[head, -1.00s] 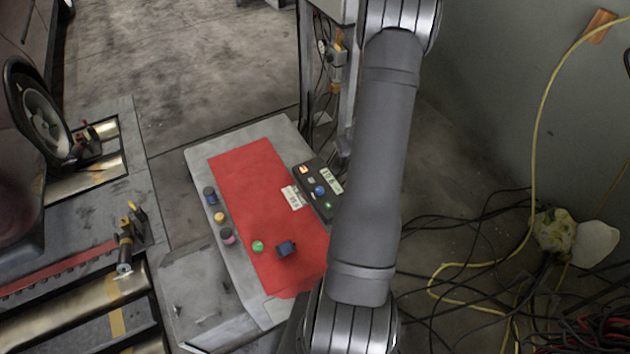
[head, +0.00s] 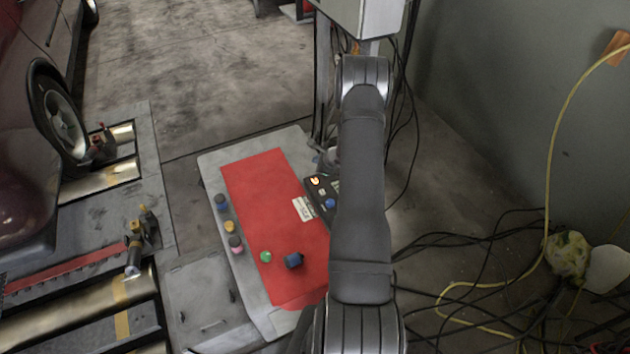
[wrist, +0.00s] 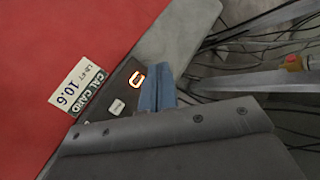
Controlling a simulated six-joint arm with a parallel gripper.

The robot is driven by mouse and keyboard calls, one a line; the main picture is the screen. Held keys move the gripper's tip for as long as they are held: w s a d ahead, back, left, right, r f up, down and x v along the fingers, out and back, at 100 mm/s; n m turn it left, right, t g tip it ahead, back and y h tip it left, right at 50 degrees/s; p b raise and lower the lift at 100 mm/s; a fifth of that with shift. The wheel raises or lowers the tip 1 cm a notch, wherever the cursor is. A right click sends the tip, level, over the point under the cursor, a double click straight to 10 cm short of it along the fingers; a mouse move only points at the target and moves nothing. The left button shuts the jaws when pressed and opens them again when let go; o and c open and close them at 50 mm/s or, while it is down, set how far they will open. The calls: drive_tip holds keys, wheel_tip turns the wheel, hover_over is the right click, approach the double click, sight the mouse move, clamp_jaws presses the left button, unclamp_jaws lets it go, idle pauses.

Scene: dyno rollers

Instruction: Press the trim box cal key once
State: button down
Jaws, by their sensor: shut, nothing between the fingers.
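The trim box (head: 313,195) is a dark box at the right edge of the red mat, partly hidden by my arm in the head view. I cannot read which key is cal. In the wrist view, my gripper (wrist: 158,88) shows blue fingertips, shut and empty, beside the orange-lit end of the box. I cannot tell whether they touch it. The grey gripper body hides the box's lower part.
A white cal card (wrist: 76,87) reading 10.6 lies on the red mat (head: 255,190) beside the box. Several coloured caps and a dark blue knob-like piece (head: 294,261) sit on the cart top. Cables lie on the floor to the right.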

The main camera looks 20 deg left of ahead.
sight(317, 182)
drive_tip(key=shift+w+a+m, duration=0.1)
drive_tip(key=shift+m, duration=0.2)
drive_tip(key=shift+f, duration=0.1)
drive_tip(key=shift+f, duration=4.35)
drive_tip(key=shift+f, duration=0.15)
drive_tip(key=shift+f, duration=0.3)
drive_tip(key=shift+f, duration=0.35)
drive_tip(key=shift+r, duration=0.8)
